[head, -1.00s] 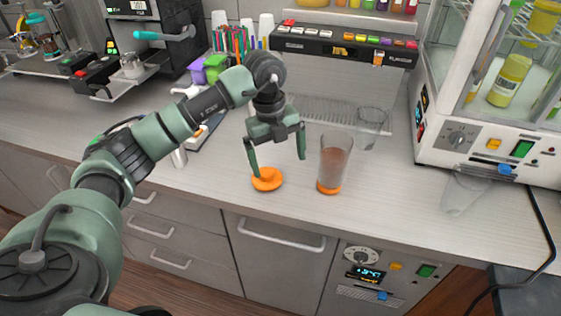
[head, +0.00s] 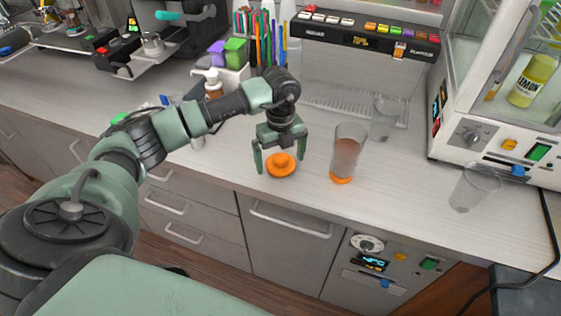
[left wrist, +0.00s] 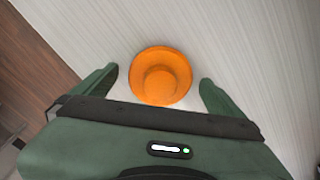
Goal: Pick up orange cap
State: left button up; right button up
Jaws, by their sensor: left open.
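The orange cap (head: 282,165) lies on the counter near its front edge, a round disc with a raised knob on top. It also shows in the left wrist view (left wrist: 161,76), just beyond and between my fingers. My left gripper (head: 281,165) is open above the cap, with one finger on each side of it in the head view. In the left wrist view the left gripper (left wrist: 160,88) shows a gap between each finger and the cap, so it is not gripped. My right gripper is not in view.
A clear cup with brown drink (head: 346,154) and an orange base stands just right of the cap. Empty clear cups stand behind it (head: 385,118) and at the right (head: 474,187). A white cabinet (head: 490,135) blocks the right side. Bare counter (head: 410,190) lies between.

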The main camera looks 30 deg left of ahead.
pick_arm(q)
jog(key=c, duration=1.3)
jog(key=shift+c, duration=0.5)
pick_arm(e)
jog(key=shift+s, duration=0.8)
pick_arm(q)
jog(key=shift+r, duration=0.15)
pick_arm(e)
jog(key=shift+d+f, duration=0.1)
pick_arm(q)
notch_tip(320, 180, up, 12)
jog(key=b, duration=0.3)
notch_tip(320, 180, up, 8)
send_over(281, 157)
jog(key=shift+s+p, duration=0.1)
jog(key=shift+p, duration=0.2)
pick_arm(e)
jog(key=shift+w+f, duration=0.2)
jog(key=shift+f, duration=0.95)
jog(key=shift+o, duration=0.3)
